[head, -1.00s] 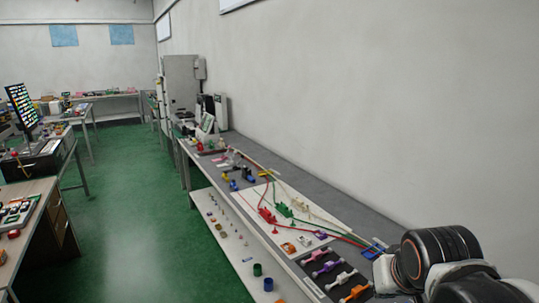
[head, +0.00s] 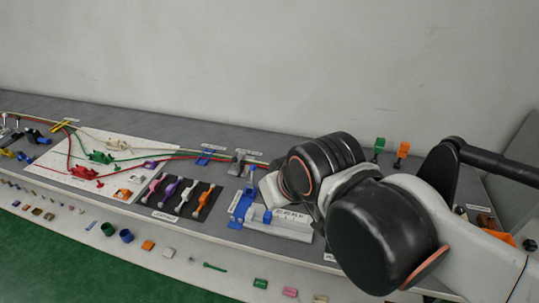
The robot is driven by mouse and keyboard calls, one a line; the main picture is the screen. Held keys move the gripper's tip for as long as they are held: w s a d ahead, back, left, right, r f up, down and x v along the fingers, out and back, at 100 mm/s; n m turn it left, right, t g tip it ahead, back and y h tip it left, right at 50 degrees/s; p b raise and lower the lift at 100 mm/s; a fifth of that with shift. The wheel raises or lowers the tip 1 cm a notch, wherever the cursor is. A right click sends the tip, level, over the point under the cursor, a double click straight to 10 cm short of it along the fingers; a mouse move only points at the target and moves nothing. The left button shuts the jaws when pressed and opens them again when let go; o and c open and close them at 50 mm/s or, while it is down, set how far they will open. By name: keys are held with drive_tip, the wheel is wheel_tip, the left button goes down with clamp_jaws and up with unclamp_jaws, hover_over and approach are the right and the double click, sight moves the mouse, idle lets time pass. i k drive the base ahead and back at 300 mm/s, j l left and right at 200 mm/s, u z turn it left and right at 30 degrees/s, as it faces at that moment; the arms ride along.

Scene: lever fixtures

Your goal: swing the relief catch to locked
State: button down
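I cannot tell which fixture is the relief catch, because the labels are too small to read. A black panel (head: 168,208) carries a row of levers: a pink lever (head: 153,187), a purple lever (head: 170,190), a white lever (head: 186,196) and an orange lever (head: 205,199). Right of it, a blue upright fixture (head: 241,207) stands beside a white labelled block (head: 290,228). My arm's dark joints and pale links cover the bench to the right of that block. My gripper does not show; the arm may hide it.
A white board (head: 75,150) with red and green fixtures and cables lies on the grey bench to the left. Green and orange pieces (head: 402,149) stand at the back right. A lower shelf (head: 190,262) holds several small objects. Green floor (head: 50,265) is clear at the lower left.

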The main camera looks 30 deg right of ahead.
sight(241, 166)
drive_tip(key=z, duration=0.2)
drive_tip(key=i+j+u, duration=0.2)
drive_tip(key=j, duration=0.25)
drive_tip(key=i+j+u, duration=0.2)
drive_tip(key=i+j, duration=0.2)
